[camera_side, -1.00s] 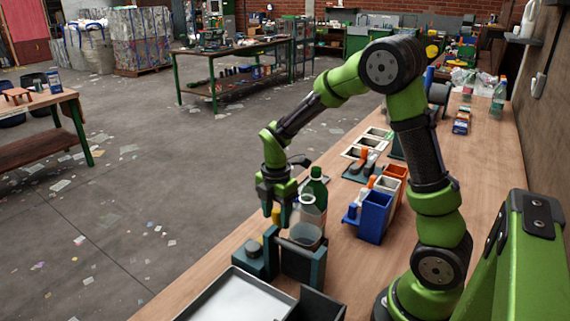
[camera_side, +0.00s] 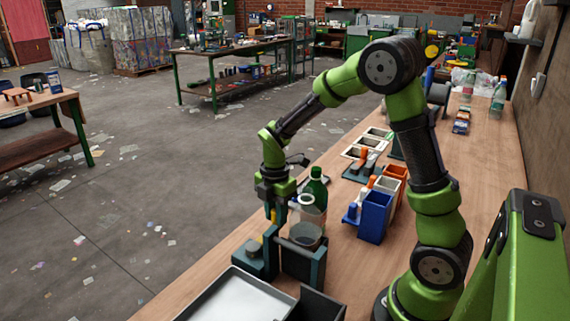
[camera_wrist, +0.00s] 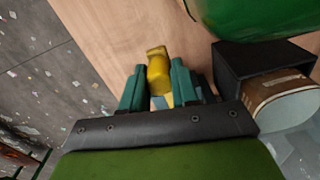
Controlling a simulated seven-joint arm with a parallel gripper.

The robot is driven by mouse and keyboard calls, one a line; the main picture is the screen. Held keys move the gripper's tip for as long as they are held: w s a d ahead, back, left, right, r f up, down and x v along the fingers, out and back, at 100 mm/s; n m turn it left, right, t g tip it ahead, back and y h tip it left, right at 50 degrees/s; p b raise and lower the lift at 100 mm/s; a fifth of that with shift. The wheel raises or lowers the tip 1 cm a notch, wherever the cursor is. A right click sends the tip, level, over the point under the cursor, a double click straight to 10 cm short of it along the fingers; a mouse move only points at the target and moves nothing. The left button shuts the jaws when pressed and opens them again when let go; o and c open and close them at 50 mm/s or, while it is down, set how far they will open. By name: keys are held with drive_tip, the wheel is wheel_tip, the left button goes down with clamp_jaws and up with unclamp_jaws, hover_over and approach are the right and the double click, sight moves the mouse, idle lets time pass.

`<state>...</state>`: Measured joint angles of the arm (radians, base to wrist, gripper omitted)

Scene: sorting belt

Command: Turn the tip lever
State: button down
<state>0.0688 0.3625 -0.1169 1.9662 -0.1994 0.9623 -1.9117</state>
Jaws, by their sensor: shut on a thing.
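The yellow tip lever (camera_wrist: 158,72) stands between the two teal fingers of my gripper (camera_wrist: 158,88) in the wrist view. My gripper is shut on the lever. In the side view my gripper (camera_side: 274,214) points straight down beside the tipping holder. The holder (camera_wrist: 232,62) and the cup with a brown band (camera_wrist: 283,98) also show at the right of the wrist view.
A green bottle (camera_side: 318,186) and a pale bottle (camera_side: 312,212) stand close behind the holder. A grey tray (camera_side: 238,290) lies in front. Blue (camera_side: 374,217), white and orange bins stand to the right. The bench's left edge is near my gripper.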

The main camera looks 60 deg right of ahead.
drive_tip(key=w+a+n, duration=0.9)
drive_tip(key=a+n, duration=0.1)
drive_tip(key=n, duration=0.8)
drive_tip(key=shift+w+a+n, duration=0.3)
drive_tip(key=shift+a, duration=0.1)
drive_tip(key=shift+r, duration=0.1)
drive_tip(key=c, duration=0.8)
unclamp_jaws()
drive_tip(key=shift+c, duration=0.2)
